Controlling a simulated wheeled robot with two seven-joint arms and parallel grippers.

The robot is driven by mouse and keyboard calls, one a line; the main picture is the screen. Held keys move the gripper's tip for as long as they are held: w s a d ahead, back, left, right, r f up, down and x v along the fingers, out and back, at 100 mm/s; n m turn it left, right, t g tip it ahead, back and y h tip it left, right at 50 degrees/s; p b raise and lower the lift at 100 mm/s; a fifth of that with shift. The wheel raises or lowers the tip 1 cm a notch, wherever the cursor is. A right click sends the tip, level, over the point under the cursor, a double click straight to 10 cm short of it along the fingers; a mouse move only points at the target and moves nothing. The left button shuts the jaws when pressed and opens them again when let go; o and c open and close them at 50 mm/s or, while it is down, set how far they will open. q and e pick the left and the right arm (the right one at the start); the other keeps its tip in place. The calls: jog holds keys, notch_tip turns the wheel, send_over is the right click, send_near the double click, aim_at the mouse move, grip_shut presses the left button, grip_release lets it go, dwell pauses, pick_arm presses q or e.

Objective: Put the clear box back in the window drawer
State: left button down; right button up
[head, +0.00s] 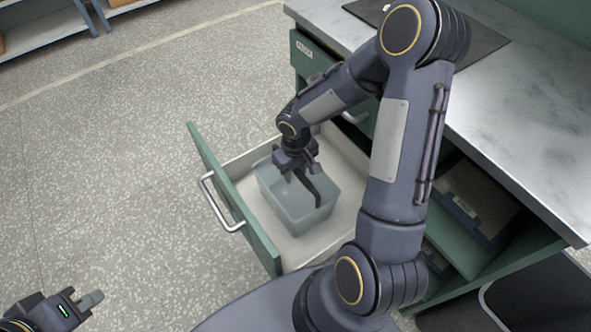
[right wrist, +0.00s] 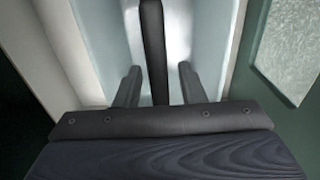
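The clear box (head: 277,199) is a pale, see-through bin standing inside the pulled-out green drawer (head: 250,224). A dark curved bar, seemingly its handle (head: 316,195), spans its top. In the right wrist view the bar (right wrist: 154,45) runs between the two fingers of my right gripper (right wrist: 158,82), with a gap on each side. My right gripper (head: 300,168) is open over the box, reaching down to the bar. My left gripper (head: 86,300) is at the lower left of the head view, away from the drawer; its finger opening is unclear.
The drawer has a silver handle (head: 212,200) and white inner walls. A marble-topped counter (head: 520,110) with a dark mat stands on the right, with open green shelves holding trays (head: 470,205) below. The speckled floor (head: 100,170) to the left is clear.

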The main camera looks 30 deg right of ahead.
jog(key=shift+r, duration=0.25)
notch_tip(320, 180, up, 12)
jog(key=p, duration=0.4)
jog(key=s+a+r+m+t+y, duration=0.1)
jog(key=s+a+r+t+y, duration=0.1)
jog(key=s+r, duration=0.4)
jog(key=s+a+r+m+t+y, duration=0.1)
jog(key=s+a+r+t, duration=0.1)
jog(key=s+r, duration=0.5)
jog(key=s+t, duration=0.1)
jog(key=s, duration=0.3)
jog(key=shift+a+r+y, duration=0.15)
jog(key=shift+a+y, duration=0.25)
